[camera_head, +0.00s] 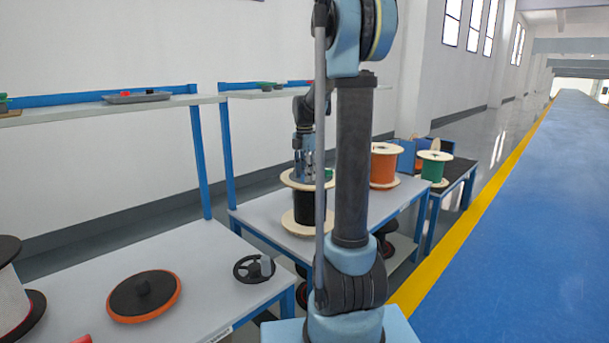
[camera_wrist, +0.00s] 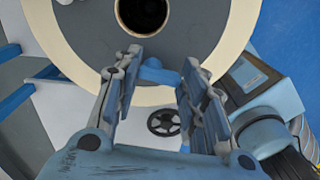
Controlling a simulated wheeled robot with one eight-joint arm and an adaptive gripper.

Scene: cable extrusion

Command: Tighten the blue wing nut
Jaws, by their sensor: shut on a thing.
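The blue wing nut (camera_wrist: 158,74) shows in the wrist view between the two fingers of my gripper (camera_wrist: 160,72), which is shut on it. Behind it is the pale wooden rim of a spool flange (camera_wrist: 235,45) with a grey face and a dark round centre hole (camera_wrist: 142,14). In the head view my gripper (camera_head: 305,172) points down at the top of the spool with black cable (camera_head: 303,222). The wing nut cannot be made out there, and my arm partly covers the spool.
A black handwheel (camera_head: 254,268) and an orange-rimmed black disc (camera_head: 144,296) lie on the near table (camera_head: 190,255). An orange spool (camera_head: 383,168) and a green spool (camera_head: 434,168) stand further back. Shelves (camera_head: 100,108) run along the wall. Open blue floor is on the right.

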